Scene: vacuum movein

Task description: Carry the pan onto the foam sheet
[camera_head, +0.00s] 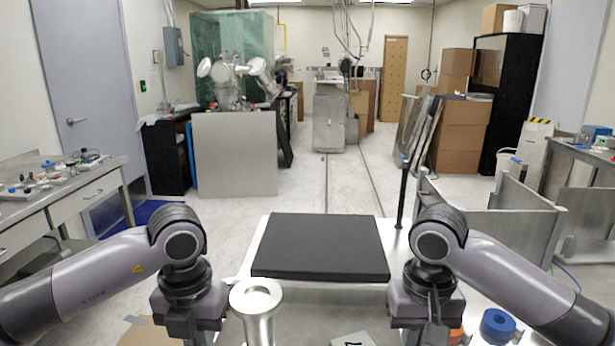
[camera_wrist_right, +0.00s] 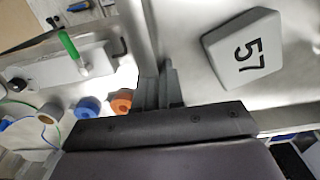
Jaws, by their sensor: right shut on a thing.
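A shiny metal pan (camera_head: 312,312) appears to lie between my two grippers, its front cut off by the frame. A grey block marked 57 (camera_wrist_right: 243,47) rests on the metal surface. My right gripper (camera_wrist_right: 158,88) is shut on what looks like the pan's side wall (camera_wrist_right: 137,30); the same gripper shows in the head view (camera_head: 430,325). My left gripper (camera_head: 190,332) points down at the left, and its fingertips are hidden. The black foam sheet (camera_head: 320,246) lies flat and bare beyond the pan, between the two arms.
A silver flanged tube (camera_head: 256,305) stands beside my left gripper. Blue (camera_head: 497,325) and orange rings lie right of my right gripper. A dark pole (camera_head: 403,185) rises at the table's far right corner. In the wrist view, a green-handled tool (camera_wrist_right: 72,48) lies beyond the wall.

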